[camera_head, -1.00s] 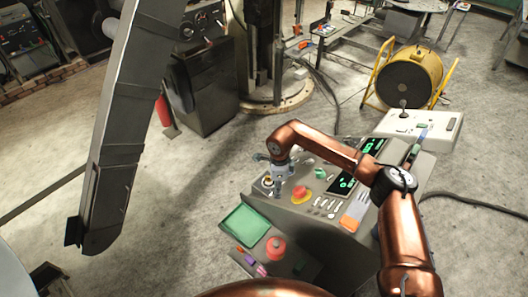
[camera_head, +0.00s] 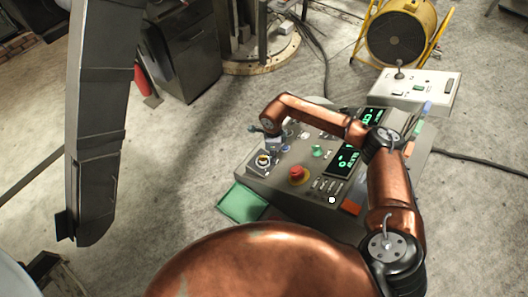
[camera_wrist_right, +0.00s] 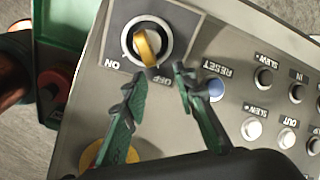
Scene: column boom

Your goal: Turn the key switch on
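The key switch (camera_head: 263,160) sits at the left corner of the grey control console. In the right wrist view the key switch (camera_wrist_right: 148,42) has a round white collar and a yellow key. Its ON and OFF labels appear upside down, and the key points toward OFF. My right gripper (camera_head: 269,141) is just beyond the switch in the head view. In the wrist view the right gripper (camera_wrist_right: 156,76) has its two green-edged fingers apart with nothing between them. The fingertips lie just below the key in the picture, not around it. My left gripper is not in view.
A blue reset button (camera_wrist_right: 215,89) is close beside the right finger. A red mushroom button (camera_head: 298,174) on a yellow base and a green knob (camera_head: 318,152) share the console. A green tray (camera_head: 242,204) is at its near left. A white control box (camera_head: 425,88) stands behind.

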